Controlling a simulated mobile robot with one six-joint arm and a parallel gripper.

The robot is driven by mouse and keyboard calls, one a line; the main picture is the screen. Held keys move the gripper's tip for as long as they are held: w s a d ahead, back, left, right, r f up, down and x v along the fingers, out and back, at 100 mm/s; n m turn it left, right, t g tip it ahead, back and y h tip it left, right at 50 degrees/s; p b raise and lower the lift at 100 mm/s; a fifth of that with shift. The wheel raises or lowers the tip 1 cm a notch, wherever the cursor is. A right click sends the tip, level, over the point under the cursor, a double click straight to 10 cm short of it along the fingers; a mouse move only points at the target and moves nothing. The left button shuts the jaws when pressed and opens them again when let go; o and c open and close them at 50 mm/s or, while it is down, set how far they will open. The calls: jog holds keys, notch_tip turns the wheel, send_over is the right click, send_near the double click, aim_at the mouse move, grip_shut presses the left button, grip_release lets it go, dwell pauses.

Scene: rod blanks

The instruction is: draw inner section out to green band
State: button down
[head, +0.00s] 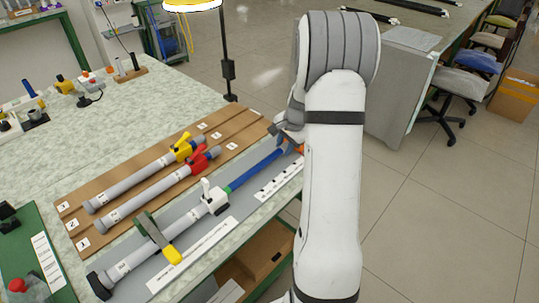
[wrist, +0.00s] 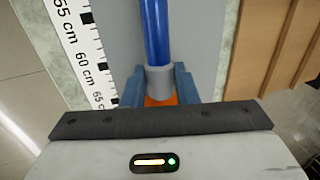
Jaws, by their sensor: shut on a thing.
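A telescopic rod lies along a grey board (head: 128,282). Its grey outer tube (head: 185,224) ends in a white collar (head: 217,201) whose white lever stands up. The blue inner section (head: 248,174) extends from the collar toward my gripper (head: 287,143). In the wrist view, my gripper (wrist: 159,86) has its blue fingers shut on the grey end piece (wrist: 159,78) of the blue inner section (wrist: 157,30). An orange part (wrist: 160,100) shows between the fingers. My arm hides part of the gripper in the head view.
An olive clamp bar (head: 150,229) with a yellow end crosses the outer tube. A printed scale (wrist: 84,48) runs beside the rod. Two more rods, with yellow (head: 183,149) and red (head: 200,158) levers, lie on a brown rack (head: 73,207) behind. Floor is open beyond the bench.

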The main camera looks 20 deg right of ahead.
jog(key=shift+w+d, duration=0.25)
jog(key=shift+d, duration=0.1)
jog(key=c, duration=1.1)
grip_release()
jog(key=shift+v, duration=3.95)
